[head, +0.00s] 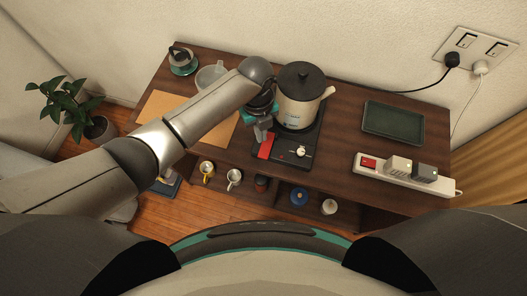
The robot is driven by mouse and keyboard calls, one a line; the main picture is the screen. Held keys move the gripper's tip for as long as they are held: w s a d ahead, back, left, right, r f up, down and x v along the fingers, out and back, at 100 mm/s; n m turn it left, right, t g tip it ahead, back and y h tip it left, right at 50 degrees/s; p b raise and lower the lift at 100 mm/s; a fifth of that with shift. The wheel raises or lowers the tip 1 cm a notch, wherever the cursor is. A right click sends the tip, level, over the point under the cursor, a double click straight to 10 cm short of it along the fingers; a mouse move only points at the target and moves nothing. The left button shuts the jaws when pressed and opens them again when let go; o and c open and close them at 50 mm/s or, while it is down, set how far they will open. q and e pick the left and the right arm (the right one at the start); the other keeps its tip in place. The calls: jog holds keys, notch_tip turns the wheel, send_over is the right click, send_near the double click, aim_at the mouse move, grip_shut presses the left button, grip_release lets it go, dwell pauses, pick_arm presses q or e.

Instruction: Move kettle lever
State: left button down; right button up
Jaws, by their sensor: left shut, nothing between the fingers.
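The kettle (297,104), cream-coloured with a black lid and a spout to the right, stands upright on a black base (297,141) near the middle of the table. A red lever (265,148) sits at the front left of the base, beside a small white knob (301,151). My left gripper (261,135) is shut and empty. It is just left of the kettle and over or against the upper end of the red lever; I cannot tell whether it touches. My arm hides the kettle's left side. My right gripper is not in view.
On the brown table (340,85) are a dark tray (393,120) and a power strip (398,170) at right, a tan mat (165,106), a bowl (209,77) and a small teal-based pot (182,62) at left. Mugs (233,176) stand on a lower shelf.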

aim_at(263, 152)
pick_arm(q)
jog(key=shift+f, duration=0.15)
jog(key=f+b, duration=0.6)
jog(key=b, duration=0.1)
jog(key=shift+s+d+f, duration=0.15)
jog(key=shift+s+f, duration=0.2)
jog(key=shift+f, duration=0.05)
dwell(0.3)
notch_tip(263, 152, down, 2)
jog(key=shift+f+b, duration=0.1)
jog(key=shift+b, duration=0.75)
jog(key=shift+r, duration=0.3)
jog(key=shift+w+a+r, duration=0.25)
jog(key=shift+w+a, duration=0.1)
jog(key=shift+w, duration=0.35)
jog(key=shift+w+a+r, duration=0.25)
jog(key=shift+w+a, duration=0.05)
jog(key=shift+w, duration=0.4)
